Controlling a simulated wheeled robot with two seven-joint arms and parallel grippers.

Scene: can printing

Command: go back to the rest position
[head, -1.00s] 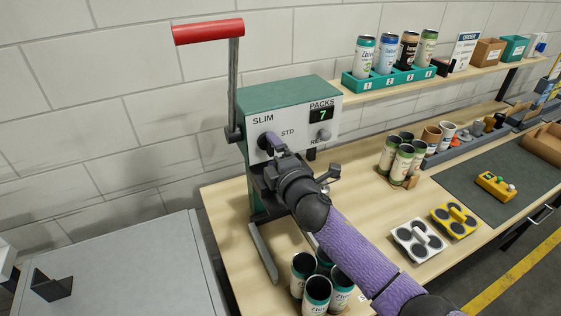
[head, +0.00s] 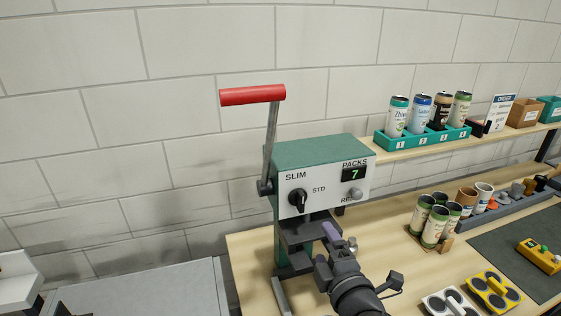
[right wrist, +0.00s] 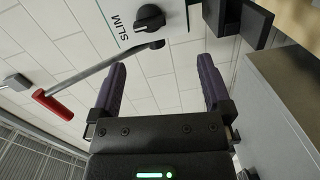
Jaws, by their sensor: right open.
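My right gripper (head: 330,240) is in front of the green and white can printing machine (head: 322,152), below its black selector knob (head: 298,200) and apart from it. In the right wrist view the gripper (right wrist: 165,85) is open, with its two purple fingers apart and nothing between them. The knob (right wrist: 149,17) shows there above the fingers, beside the word SLIM. The machine's lever with a red handle (head: 252,95) stands up at its left side. The counter (head: 354,174) reads 7. My left gripper is not in view.
A teal rack (head: 420,143) with several sample cans stands on the shelf. Several cans (head: 434,227) stand on the wooden bench at the right. White and yellow carriers (head: 495,292) lie at lower right. A grey surface (head: 150,285) is at lower left.

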